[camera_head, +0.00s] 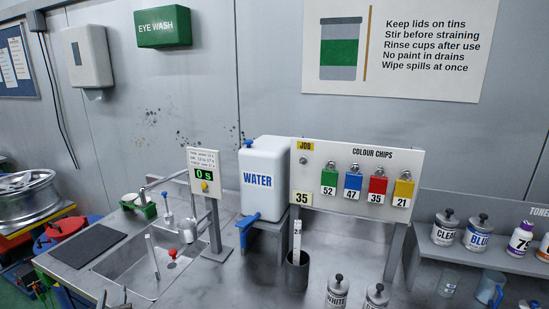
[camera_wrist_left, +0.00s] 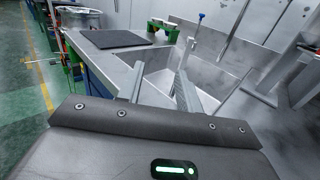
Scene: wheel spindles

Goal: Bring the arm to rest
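My left gripper (camera_head: 113,297) shows only as fingertips at the bottom left edge of the head view, in front of the sink. In the left wrist view its two fingers (camera_wrist_left: 160,78) stand apart with nothing held between them. They point toward the sink basin (camera_wrist_left: 158,84). The rest of the left arm is out of the head view. My right gripper is in neither view.
The metal sink (camera_head: 128,268) has a dark mat (camera_head: 88,249) on its left. A timer post (camera_head: 206,188), a white water tank (camera_head: 264,178) and a dark cup (camera_head: 297,272) stand to the right. Lidded tins (camera_head: 444,228) line a right shelf.

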